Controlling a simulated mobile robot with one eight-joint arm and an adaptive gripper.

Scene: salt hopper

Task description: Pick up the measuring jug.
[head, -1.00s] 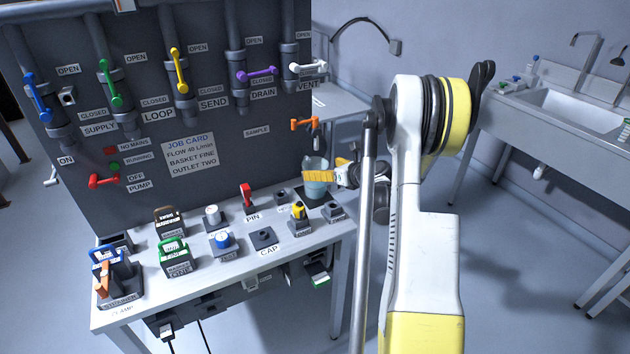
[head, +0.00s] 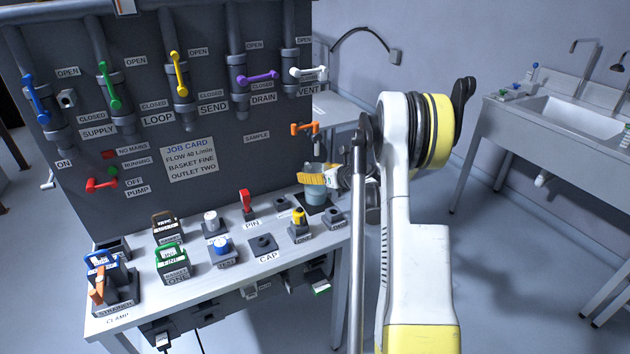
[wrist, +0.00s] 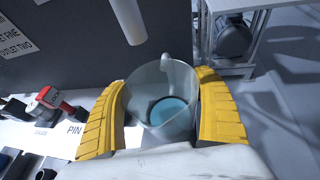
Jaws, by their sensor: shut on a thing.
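The measuring jug (wrist: 161,97) is a clear, pale vessel with a blue disc of liquid or base visible inside it in the wrist view. My gripper (wrist: 163,105) has its yellow fingers on both sides of the jug and is shut on it. In the head view my gripper (head: 318,179) is at the right end of the bench, and the jug (head: 316,196) shows partly behind the fingers. It is over a dark square pad (head: 310,209); whether it touches the pad is hard to tell.
The orange sample tap (head: 304,129) and its spout are just above the jug; a pale pipe (wrist: 126,18) shows close by in the wrist view. The red pin (head: 247,203), a yellow-topped part (head: 298,221) and several other parts stand on the bench (head: 215,282) to the left.

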